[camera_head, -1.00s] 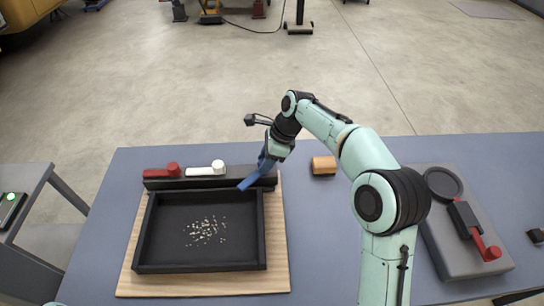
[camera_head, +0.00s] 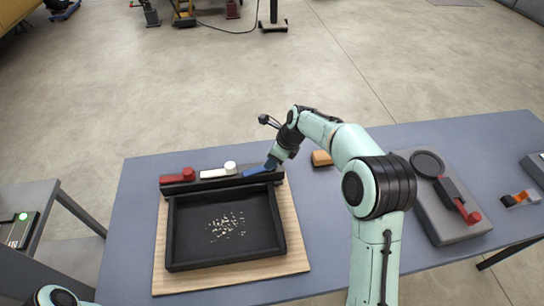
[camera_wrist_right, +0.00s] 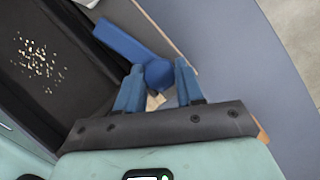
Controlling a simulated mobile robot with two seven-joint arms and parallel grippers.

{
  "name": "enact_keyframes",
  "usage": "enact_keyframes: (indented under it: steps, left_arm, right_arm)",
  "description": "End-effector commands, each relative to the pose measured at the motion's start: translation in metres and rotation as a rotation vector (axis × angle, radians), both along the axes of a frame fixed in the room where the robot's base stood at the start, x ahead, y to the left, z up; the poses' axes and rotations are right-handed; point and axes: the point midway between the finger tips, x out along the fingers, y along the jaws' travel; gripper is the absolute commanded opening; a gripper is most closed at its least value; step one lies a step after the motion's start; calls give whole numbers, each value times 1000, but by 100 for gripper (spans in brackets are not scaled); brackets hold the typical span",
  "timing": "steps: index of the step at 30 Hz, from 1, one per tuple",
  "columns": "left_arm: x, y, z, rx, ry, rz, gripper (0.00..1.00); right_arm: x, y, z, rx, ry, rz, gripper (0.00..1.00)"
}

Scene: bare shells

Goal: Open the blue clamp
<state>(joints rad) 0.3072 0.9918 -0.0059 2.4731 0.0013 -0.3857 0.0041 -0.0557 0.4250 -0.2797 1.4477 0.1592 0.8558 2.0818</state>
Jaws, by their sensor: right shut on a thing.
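The blue clamp (camera_head: 258,170) sits at the right end of the black bar (camera_head: 207,184) along the tray's far edge. Its lever points left, nearly along the bar. My right gripper (camera_head: 273,161) is at the clamp's right end. In the right wrist view the fingers (camera_wrist_right: 158,88) stand either side of the clamp's round knob (camera_wrist_right: 158,73), shut on it, with the lever (camera_wrist_right: 122,42) reaching up and left. The fingers partly hide the knob. My left gripper is out of view.
A red clamp (camera_head: 177,175) and a white clamp (camera_head: 218,171) lie along the same bar. The black tray (camera_head: 172,237) holds pale crumbs and sits on a wooden board (camera_head: 302,257). An orange block (camera_head: 321,158) is right of my gripper. A grey fixture (camera_head: 457,229) stands farther right.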

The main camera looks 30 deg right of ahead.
Motion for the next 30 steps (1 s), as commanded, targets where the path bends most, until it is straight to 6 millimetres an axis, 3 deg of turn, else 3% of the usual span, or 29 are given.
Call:
enact_keyframes:
  steps: [12,29,30]
  left_arm:
    - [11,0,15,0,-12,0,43]
    - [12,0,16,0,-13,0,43]
    - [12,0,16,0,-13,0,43]
  right_arm:
    - [1,2,3,2,-5,-199,0]
    - [1,1,2,3,-6,-232,0]
    - [1,1,2,3,-6,-232,44]
